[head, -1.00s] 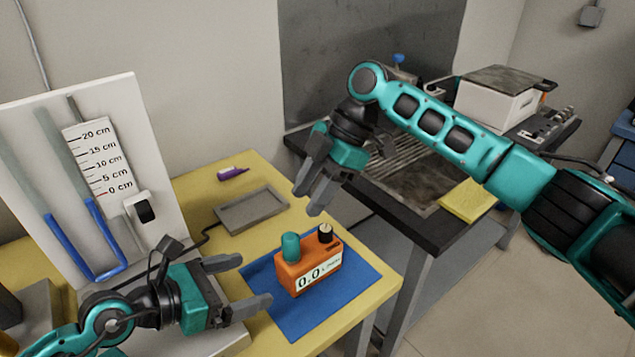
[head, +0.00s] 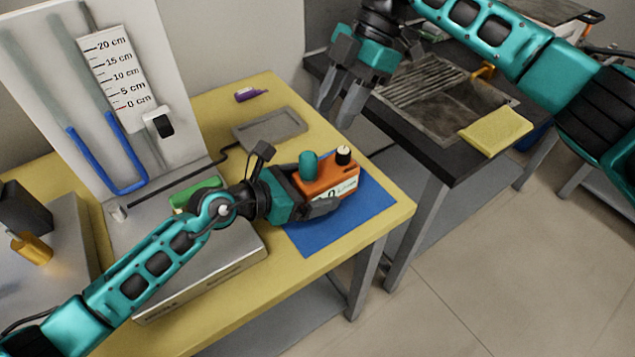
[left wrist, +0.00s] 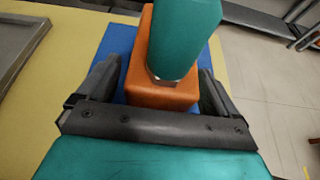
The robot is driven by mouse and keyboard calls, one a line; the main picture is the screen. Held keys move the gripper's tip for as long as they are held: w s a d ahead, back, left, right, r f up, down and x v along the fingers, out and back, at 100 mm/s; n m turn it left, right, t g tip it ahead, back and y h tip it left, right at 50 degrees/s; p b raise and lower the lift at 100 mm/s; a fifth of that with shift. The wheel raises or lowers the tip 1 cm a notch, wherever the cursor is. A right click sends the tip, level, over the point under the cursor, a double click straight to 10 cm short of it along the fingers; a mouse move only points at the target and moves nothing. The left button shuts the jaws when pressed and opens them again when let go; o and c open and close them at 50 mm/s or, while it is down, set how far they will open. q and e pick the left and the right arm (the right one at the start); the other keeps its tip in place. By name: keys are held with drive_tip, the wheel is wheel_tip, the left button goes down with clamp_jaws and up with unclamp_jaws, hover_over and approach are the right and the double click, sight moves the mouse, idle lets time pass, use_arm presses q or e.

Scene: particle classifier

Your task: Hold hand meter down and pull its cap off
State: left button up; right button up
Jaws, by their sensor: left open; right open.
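The hand meter (head: 333,183) is an orange box standing on a blue mat (head: 372,211), with a display on its front. A teal cap (head: 308,163) sits on its left top and a black knob with a pale top (head: 343,155) on its right top. My left gripper (head: 315,195) is open with its fingers around the lower body of the meter. In the left wrist view the orange meter body (left wrist: 160,95) and teal cap (left wrist: 184,38) stand between the two open fingers, with gaps at the sides. My right gripper (head: 340,110) is open and empty, pointing down above and behind the meter.
A grey tray (head: 270,138) and a purple marker (head: 250,94) lie behind on the yellow table (head: 215,120). The scale board (head: 60,60) stands at left. A dark bench with a sink (head: 440,105) and yellow cloth (head: 497,131) is at right.

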use_arm(q)
drive_tip(key=shift+x, duration=0.8)
drive_tip(key=c, duration=1.6)
